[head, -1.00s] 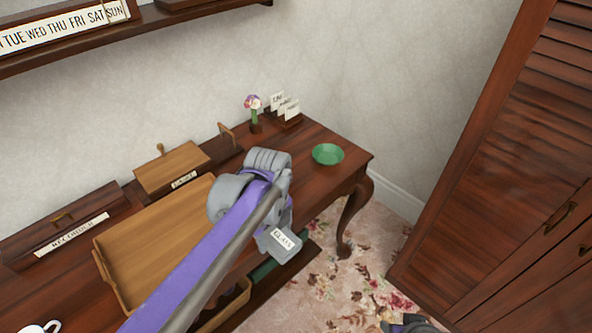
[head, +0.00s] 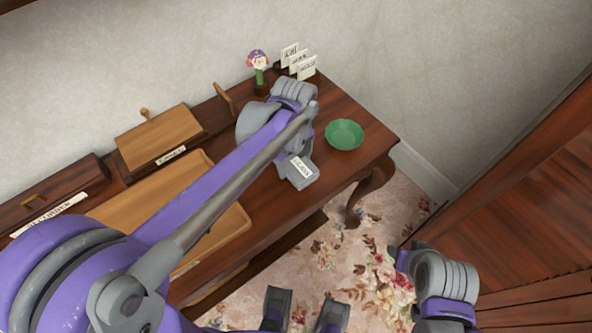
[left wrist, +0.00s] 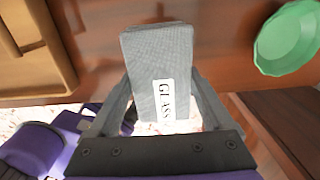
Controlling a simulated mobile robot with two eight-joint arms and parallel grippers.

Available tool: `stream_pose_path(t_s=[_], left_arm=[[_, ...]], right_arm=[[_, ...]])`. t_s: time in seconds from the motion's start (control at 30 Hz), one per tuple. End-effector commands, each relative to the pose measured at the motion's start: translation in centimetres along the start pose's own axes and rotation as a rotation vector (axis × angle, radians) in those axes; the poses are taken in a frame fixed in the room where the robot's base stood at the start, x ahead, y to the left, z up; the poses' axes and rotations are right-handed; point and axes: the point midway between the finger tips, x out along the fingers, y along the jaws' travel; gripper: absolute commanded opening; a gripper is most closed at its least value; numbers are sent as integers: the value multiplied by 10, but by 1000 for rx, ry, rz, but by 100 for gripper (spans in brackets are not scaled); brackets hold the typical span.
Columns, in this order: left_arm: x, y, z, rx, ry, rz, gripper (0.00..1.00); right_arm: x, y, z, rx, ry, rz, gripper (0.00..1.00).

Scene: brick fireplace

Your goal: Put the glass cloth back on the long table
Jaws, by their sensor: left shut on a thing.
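The glass cloth (head: 303,174) is a small grey folded block with a white label reading GLASS. My left gripper (left wrist: 160,100) is shut on it, with one finger on each side in the left wrist view, where the cloth (left wrist: 150,45) fills the middle. In the head view the cloth appears over the front part of the long table (head: 350,108), left of the green bowl. I cannot tell whether it touches the tabletop. My right gripper (head: 304,312) is low at the bottom of the head view, its fingers apart and empty.
The green bowl (head: 344,134) stands near the table's right end. A flower vase (head: 259,70) and a card holder (head: 297,64) stand at the back. A wooden tray (head: 235,222) lies left of the cloth, partly hidden by my arm. A louvred wooden door (head: 540,190) is at right.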

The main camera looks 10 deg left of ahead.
Motion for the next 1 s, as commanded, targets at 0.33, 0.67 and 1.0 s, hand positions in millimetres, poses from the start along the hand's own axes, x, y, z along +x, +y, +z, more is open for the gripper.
stream_pose_path(t_s=[0.33, 0.67, 1.0], left_arm=[[45, 0, 0, 0, 0, 0, 32], [60, 0, 0, 0, 0, 0, 32], [63, 0, 0, 0, 0, 0, 100]], right_arm=[[6, 0, 3, 0, -2, 0, 50], [7, 0, 4, 0, -2, 0, 50], [9, 0, 5, 0, -3, 0, 50]])
